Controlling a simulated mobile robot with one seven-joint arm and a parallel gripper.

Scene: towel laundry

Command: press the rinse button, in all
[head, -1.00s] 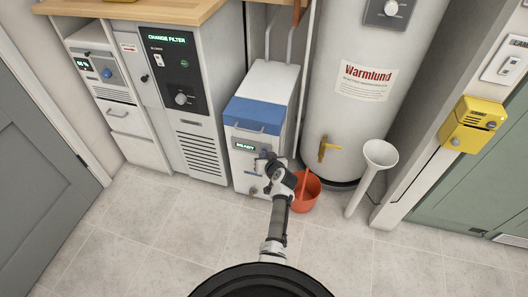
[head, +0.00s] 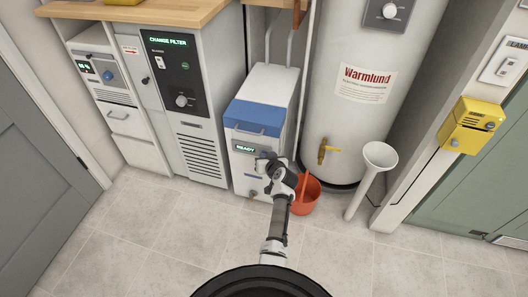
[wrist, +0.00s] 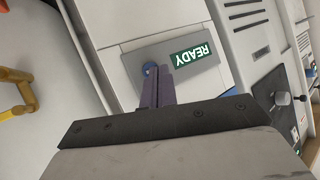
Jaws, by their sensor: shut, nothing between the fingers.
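A white unit with a blue band (head: 253,115) stands on the floor in the head view, with a lit READY display (head: 245,147) on its front. In the wrist view the READY display (wrist: 190,56) shows upside down on a grey panel. In the head view my gripper (head: 263,161) is at the unit's front, just below the display, hiding the button.
An orange bucket (head: 305,195) stands close right of my gripper. Behind it are a white Warmlund tank (head: 360,115) with a brass tap (head: 324,151) and a white funnel pipe (head: 379,156). A CHANGE FILTER cabinet (head: 200,140) stands left. The tiled floor (head: 150,235) in front is clear.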

